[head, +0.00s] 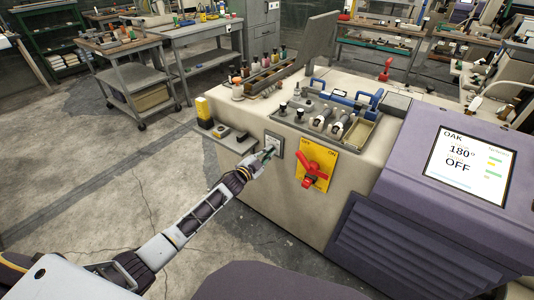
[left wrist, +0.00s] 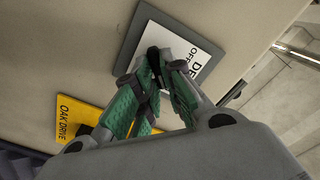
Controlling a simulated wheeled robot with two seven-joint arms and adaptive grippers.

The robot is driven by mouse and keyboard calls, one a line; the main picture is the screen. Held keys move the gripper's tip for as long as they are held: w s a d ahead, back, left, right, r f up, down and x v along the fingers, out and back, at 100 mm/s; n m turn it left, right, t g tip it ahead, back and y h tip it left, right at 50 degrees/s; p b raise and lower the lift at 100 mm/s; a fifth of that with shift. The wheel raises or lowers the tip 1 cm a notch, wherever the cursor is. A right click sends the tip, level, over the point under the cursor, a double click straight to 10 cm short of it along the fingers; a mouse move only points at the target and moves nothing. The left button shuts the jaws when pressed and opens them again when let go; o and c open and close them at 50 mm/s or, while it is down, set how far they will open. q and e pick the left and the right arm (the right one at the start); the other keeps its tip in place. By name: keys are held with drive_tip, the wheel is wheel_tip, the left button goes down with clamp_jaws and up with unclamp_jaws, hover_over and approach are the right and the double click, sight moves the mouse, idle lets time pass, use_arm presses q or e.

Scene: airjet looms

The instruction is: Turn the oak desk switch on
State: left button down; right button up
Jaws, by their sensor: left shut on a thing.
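The desk switch is a small grey plate with a white label (head: 275,143) on the front of the pale cabinet, left of a yellow plate. In the left wrist view its label (left wrist: 193,47) reads "DE…" and "OFF", the rest being covered by my fingers. My left gripper (head: 268,154) is at this plate. In the left wrist view its green-padded fingers (left wrist: 158,75) are shut on the small dark switch lever in front of the plate. The lever is mostly hidden, so its exact position is unclear. My right gripper is not in view.
Just right is a yellow plate (head: 326,159) marked "OAK DRIVE" with a red rotary handle (head: 311,173). A screen (head: 468,164) reads "OAK", "180°" and "OFF". A small ledge (head: 232,138) with a yellow-topped block juts out at left. The floor at left is clear.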

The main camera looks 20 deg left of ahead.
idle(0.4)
use_arm(q)
drive_tip(key=c, duration=1.5)
unclamp_jaws()
drive_tip(key=shift+v, duration=6)
